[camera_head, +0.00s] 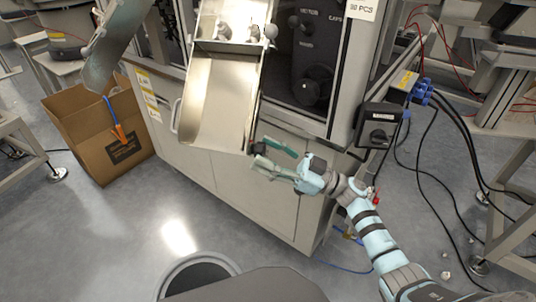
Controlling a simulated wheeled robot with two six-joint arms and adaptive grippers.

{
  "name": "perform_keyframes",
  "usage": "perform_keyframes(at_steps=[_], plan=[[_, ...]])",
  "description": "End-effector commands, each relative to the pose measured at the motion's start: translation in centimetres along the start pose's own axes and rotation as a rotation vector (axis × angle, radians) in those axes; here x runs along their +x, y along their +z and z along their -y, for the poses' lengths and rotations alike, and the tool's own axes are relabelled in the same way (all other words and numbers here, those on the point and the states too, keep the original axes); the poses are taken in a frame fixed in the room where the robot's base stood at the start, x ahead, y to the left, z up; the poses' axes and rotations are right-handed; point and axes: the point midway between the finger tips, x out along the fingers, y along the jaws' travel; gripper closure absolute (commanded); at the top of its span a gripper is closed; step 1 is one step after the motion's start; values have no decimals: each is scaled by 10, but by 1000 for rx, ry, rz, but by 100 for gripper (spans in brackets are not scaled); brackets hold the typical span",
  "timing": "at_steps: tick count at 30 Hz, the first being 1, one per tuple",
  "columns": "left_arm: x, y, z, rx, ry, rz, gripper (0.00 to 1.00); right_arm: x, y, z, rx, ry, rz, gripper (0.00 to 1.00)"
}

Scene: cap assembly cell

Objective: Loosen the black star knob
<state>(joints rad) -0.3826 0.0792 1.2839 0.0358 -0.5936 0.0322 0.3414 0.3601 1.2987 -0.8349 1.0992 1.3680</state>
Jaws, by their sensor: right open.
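I cannot make out a clearly star-shaped black knob.
The grey machine cabinet (226,180) fills the middle. An open cardboard box (92,138) stands on the floor at left. Blue connectors (421,92) and black cables (436,180) hang at right. The floor in front of the cabinet is mostly clear.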

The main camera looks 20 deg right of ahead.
Motion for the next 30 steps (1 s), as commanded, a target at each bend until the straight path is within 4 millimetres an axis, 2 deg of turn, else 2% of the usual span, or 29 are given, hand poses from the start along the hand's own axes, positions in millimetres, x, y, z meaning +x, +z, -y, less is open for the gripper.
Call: perform_keyframes(at_steps=[7, 15, 17, 20, 23, 30], plan=[[-1, 0, 0, 1, 0, 2, 60, 3, 0, 0, -1, 0, 1, 48], [-1, 0, 0, 1, 0, 2, 60, 2, 0, 0, -1, 0, 0, 89], [-1, 0, 0, 1, 0, 3, 60, 2, 0, 0, -1, 0, 0, 96], [1, 1, 0, 2, 0, 6, 60, 2, 0, 0, -21, -8, 1, 96], [-6, -13, -2, 14, 2, 2, 60, 2, 2, -1, -125, -52, 0, 96], [-37, -32, -6, 49, 3, 30, 60, 2, 2, -3, -428, -176, 0, 96]])
